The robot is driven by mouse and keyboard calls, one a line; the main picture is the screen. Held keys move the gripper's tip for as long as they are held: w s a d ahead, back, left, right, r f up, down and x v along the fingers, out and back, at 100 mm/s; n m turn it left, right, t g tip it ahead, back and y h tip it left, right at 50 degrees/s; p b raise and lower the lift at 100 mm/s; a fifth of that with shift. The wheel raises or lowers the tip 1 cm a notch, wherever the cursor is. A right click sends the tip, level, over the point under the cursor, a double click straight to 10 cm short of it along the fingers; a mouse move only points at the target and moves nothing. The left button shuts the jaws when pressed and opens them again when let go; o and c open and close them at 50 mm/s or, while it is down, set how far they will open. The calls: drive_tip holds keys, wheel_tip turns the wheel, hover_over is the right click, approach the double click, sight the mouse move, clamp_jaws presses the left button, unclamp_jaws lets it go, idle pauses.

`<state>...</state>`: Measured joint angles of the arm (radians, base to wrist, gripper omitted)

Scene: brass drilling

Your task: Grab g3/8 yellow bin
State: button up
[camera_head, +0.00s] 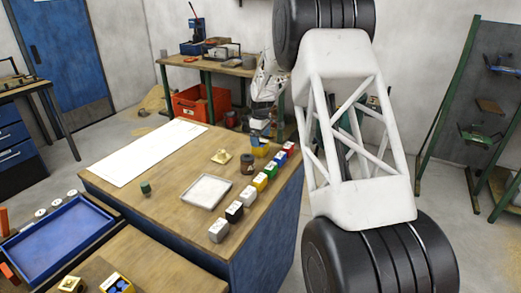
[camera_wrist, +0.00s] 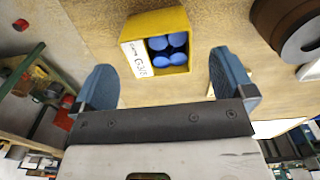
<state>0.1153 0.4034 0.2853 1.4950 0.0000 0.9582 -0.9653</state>
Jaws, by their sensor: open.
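The yellow bin (camera_wrist: 181,22) shows in the wrist view with a white label that seems to read G3/8. It stands on the wooden table and holds several blue round-ended pieces. My gripper (camera_wrist: 160,62) has two blue fingers, open and empty, one on each side of the bin, with gaps between them and its walls. In the head view the bin (camera_head: 261,152) is partly hidden under my gripper (camera_head: 260,138), near the table's far right corner. Another yellow bin (camera_head: 122,280) with blue pieces stands at the front left.
A dark brown cylinder (camera_head: 247,163) stands close to the bin; it also shows in the wrist view (camera_wrist: 290,25). A brass part (camera_head: 221,156), a white tray (camera_head: 206,192) and a row of coloured boxes (camera_head: 234,211) are nearby. The table's left part carries a white sheet (camera_head: 150,152).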

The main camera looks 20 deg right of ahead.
drive_tip(key=shift+w+f, duration=0.15)
drive_tip(key=shift+f, duration=2.4)
drive_tip(key=c, duration=1)
drive_tip(key=shift+o, duration=0.2)
wheel_tip(320, 180, up, 10)
